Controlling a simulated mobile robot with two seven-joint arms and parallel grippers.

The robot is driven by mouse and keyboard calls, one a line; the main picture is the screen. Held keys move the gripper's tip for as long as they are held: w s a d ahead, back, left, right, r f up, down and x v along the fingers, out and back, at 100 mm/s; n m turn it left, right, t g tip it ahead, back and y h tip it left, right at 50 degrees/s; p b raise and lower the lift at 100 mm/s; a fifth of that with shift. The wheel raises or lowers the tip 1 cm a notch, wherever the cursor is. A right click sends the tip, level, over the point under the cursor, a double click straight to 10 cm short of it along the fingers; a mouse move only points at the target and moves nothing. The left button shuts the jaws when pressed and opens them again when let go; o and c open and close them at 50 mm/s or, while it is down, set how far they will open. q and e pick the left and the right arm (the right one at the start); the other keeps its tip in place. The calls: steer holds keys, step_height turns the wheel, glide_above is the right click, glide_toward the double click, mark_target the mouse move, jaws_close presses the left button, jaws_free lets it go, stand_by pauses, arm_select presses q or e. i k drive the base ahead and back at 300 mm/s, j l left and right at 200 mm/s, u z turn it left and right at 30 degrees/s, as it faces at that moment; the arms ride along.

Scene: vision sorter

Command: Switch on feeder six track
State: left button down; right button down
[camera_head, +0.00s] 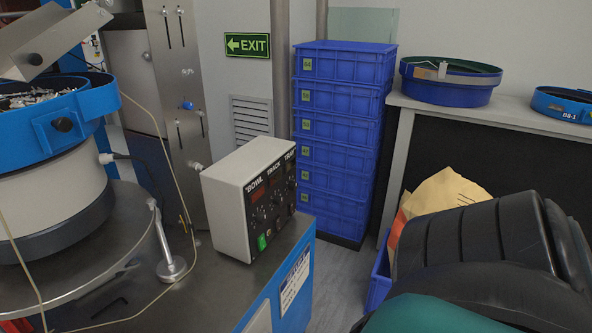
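A beige control box (245,195) stands on the metal bench top, left of the picture's middle. Its black front panel (271,205) faces right and is seen at a slant. The panel carries the headings BOWL, TRACK and a third that is hard to read, with several small knobs and switches below. A green switch (262,242) sits at the panel's lower left. The track switch's position is too small to tell. No feeder number is readable on the box. Neither of my grippers is in view; a black ribbed arm part of mine fills the lower right.
A blue-rimmed bowl feeder (50,185) stands left of the box, with a thin cable between. Blue crates (340,130) are stacked behind. A side table (480,112) bears round blue bowls (447,88). A cardboard-filled blue bin (379,275) stands near my arm. Floor shows between bench and bin.

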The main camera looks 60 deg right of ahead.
mark_target(278, 224)
steer(key=l, duration=0.85)
steer(key=k+l, duration=0.1)
steer(key=l, duration=0.7)
